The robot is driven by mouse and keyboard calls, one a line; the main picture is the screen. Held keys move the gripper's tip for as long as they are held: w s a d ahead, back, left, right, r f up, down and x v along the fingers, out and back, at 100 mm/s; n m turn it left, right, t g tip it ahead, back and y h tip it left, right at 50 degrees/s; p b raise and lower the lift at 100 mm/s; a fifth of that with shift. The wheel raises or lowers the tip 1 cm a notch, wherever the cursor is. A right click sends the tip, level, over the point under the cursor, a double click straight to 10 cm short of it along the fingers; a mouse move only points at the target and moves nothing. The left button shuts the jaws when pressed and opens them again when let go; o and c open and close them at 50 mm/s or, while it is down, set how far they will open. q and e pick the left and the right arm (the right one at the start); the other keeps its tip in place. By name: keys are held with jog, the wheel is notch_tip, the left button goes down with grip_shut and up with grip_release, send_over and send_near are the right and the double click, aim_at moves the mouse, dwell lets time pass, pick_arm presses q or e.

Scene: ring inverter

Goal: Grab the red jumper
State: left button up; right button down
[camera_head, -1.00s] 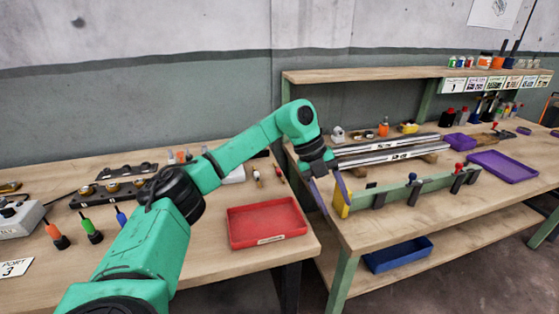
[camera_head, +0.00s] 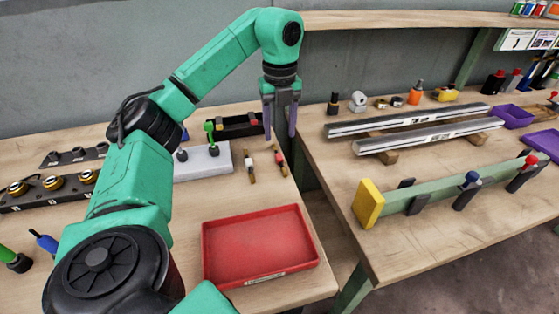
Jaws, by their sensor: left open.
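Two small slim pieces lie on the left table behind the red tray. The right one (camera_head: 281,162) has red on it and looks like the red jumper; the left one (camera_head: 250,166) looks brownish with a pale part. They are too small to tell finely. My left gripper (camera_head: 280,136) points down with its two purple-grey fingers apart and empty. In the picture it is just above the right piece, near the table's right edge, and does not appear to touch it. My right gripper is not in view.
A red tray (camera_head: 258,242) sits in front of the small pieces. A grey block (camera_head: 203,163) with a green-topped part and a black tray (camera_head: 230,128) stand to the left. A gap separates this table from the right one, which bears metal rails (camera_head: 405,120) and a green bar (camera_head: 430,196).

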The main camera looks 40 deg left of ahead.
aim_at(279, 156)
pick_arm(q)
notch_tip(279, 156, down, 7)
jog(key=shift+a, duration=0.1)
jog(key=shift+f, duration=0.35)
grip_shut()
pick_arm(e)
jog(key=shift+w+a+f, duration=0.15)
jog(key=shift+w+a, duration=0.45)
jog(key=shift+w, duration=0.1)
pick_arm(q)
jog(key=shift+r, duration=0.15)
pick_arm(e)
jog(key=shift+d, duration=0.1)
